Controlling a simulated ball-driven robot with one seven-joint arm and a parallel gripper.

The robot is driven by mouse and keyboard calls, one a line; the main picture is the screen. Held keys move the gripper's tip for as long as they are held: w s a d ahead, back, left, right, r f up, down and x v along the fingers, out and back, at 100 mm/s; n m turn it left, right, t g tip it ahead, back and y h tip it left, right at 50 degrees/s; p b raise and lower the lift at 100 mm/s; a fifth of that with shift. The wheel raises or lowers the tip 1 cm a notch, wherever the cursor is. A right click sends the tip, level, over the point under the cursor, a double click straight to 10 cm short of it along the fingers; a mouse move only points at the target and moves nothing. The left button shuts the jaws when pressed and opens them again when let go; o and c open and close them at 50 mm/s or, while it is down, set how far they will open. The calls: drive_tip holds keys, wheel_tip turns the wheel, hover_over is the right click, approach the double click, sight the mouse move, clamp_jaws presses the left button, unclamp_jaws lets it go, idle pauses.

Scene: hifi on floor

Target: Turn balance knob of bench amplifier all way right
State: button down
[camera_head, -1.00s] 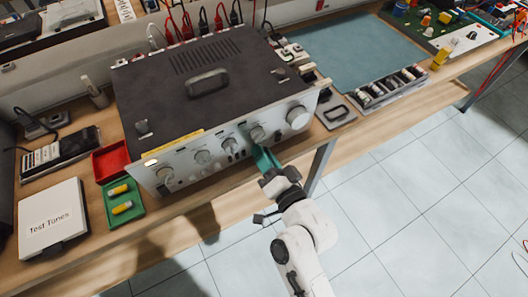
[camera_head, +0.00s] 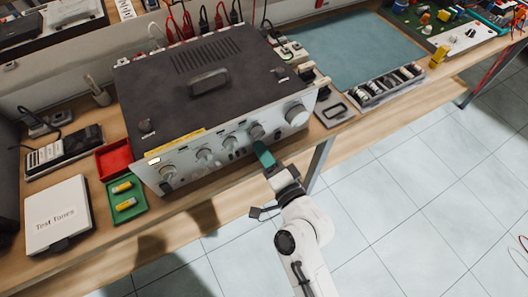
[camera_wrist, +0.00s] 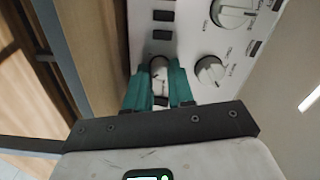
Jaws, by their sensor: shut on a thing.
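The bench amplifier (camera_head: 215,150) has a silver front panel with a row of knobs and a dark top. My gripper (camera_head: 263,152) has teal fingers and is at the lower right part of this panel, below a round knob (camera_head: 256,131). In the wrist view, my gripper (camera_wrist: 160,88) is shut on a small pale knob (camera_wrist: 160,68), with a finger on each side. A larger white knob (camera_wrist: 209,70) is just right of the fingers, and a bigger one (camera_wrist: 232,12) is above. The labels are too blurred to tell which knob is the balance knob.
Black buttons (camera_wrist: 162,35) sit in line above the held knob in the wrist view. A green tray (camera_head: 126,200) and a red tray (camera_head: 114,159) stand left of the amplifier, a parts box (camera_head: 385,86) to its right. Tiled floor (camera_head: 420,190) in front is free.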

drive_tip(key=c, duration=1.2)
unclamp_jaws()
drive_tip(key=shift+c, duration=0.2)
drive_tip(key=b+v, duration=0.3)
drive_tip(key=v, duration=0.8)
drive_tip(key=shift+w+f, duration=0.1)
